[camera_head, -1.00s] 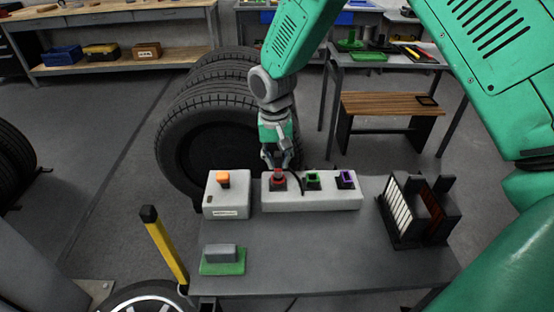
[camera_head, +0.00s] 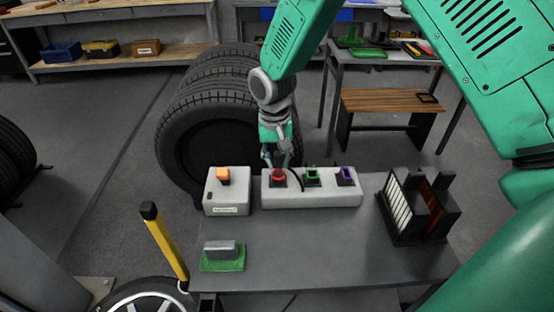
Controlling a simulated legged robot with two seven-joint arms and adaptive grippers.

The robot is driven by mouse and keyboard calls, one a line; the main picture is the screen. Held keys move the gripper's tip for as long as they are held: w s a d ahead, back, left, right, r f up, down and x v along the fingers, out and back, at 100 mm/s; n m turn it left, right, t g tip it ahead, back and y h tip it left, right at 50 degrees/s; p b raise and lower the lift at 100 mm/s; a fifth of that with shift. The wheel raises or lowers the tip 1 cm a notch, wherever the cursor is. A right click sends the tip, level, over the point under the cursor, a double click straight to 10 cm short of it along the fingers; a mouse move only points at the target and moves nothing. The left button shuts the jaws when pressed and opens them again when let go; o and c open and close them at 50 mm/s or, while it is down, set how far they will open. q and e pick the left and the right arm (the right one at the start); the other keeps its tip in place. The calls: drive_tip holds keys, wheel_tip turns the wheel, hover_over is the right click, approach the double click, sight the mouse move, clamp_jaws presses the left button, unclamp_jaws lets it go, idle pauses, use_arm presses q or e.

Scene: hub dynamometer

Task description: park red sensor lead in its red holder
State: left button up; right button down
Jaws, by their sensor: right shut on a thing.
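The red holder (camera_head: 279,180) is at the left end of a long light-grey block (camera_head: 331,193) on the dark table. My right gripper (camera_head: 279,165) is directly above it, pointing down, with its fingers close together. It is shut on the red sensor lead, whose red part (camera_head: 279,174) shows small at the fingertips, at the holder's opening. A black cable (camera_head: 298,182) curves down beside it. I cannot tell how deep the lead sits in the holder. My left gripper is not in view.
A green holder (camera_head: 313,175) and a purple holder (camera_head: 346,176) share the block. A grey box with an orange top (camera_head: 223,176) stands left. A green-based block (camera_head: 222,256) is front left, a dark rack (camera_head: 408,206) right. The table's middle front is clear.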

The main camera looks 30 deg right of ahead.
drive_tip(key=shift+f, duration=0.2)
drive_tip(key=shift+f, duration=0.5)
drive_tip(key=c, duration=1.3)
unclamp_jaws()
drive_tip(key=shift+c, duration=0.2)
drive_tip(key=shift+r, duration=0.25)
drive_tip(key=r, duration=1.1)
drive_tip(key=shift+w+a+r, duration=0.2)
drive_tip(key=shift+w+a, duration=0.05)
drive_tip(key=shift+a, duration=0.05)
